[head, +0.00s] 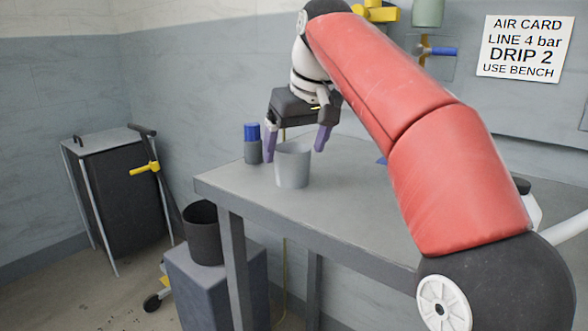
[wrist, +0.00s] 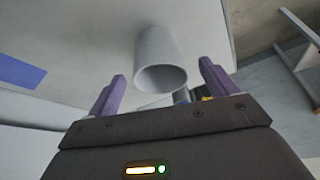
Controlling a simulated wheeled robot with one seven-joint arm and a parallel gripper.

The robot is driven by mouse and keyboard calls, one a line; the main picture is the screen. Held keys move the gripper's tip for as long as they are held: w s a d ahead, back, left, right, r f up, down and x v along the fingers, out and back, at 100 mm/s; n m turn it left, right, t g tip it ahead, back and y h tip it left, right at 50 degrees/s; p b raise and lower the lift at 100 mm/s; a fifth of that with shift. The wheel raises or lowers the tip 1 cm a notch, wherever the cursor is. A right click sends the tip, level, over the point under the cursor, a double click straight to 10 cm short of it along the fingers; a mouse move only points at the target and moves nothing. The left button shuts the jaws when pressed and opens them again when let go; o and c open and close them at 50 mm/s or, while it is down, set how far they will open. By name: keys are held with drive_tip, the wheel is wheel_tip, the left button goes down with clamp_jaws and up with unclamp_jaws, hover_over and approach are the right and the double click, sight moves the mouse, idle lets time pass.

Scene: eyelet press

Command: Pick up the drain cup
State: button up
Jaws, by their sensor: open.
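A light grey cup (head: 292,168), the likely drain cup, stands upright on the grey bench near its left end. It also shows in the wrist view (wrist: 161,60), with its round opening towards my gripper. My gripper (head: 296,143) is open, pointing down just above the cup, with one purple finger to each side of the rim. In the wrist view my gripper's fingers (wrist: 162,85) stand apart with the cup between and beyond them. I cannot tell whether either finger touches it.
A dark bottle with a blue cap (head: 253,145) stands on the bench (head: 345,205), close behind the left finger. A dark bin (head: 202,233) sits on a grey block below the bench's left edge. The bench front is clear.

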sight(292, 162)
drive_tip(key=b+x, duration=0.1)
drive_tip(key=x, duration=0.3)
drive_tip(key=shift+w+f, duration=0.15)
drive_tip(key=shift+f, duration=0.2)
drive_tip(key=shift+c, duration=0.3)
drive_tip(key=c, duration=1)
drive_tip(key=shift+r, duration=0.1)
